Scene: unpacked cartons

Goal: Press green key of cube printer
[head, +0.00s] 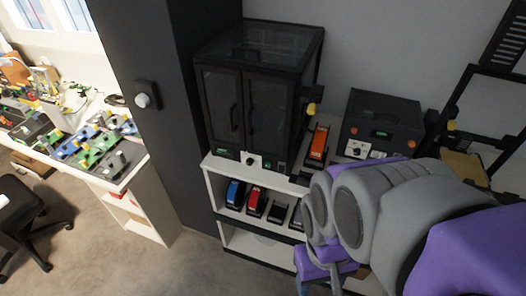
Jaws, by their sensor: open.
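The cube printer (258,95) is a black box-shaped machine with dark double doors, standing on the white shelf unit. Its lower front strip has a small green patch at the left, a pale round knob (250,160) near the middle and a small green-marked part (281,167) at the right. Which of these is the green key I cannot tell. My gripper (320,284) is open at the bottom of the head view, below and right of the printer and apart from it. My grey and purple arm hides part of the shelf's right side.
The shelf unit (213,190) holds blue, red and black devices on a lower level. An orange device (319,142) and a dark control box (382,122) stand right of the printer. A dark column (160,60) stands left. Carpet is open at lower left, beside a black chair (25,215).

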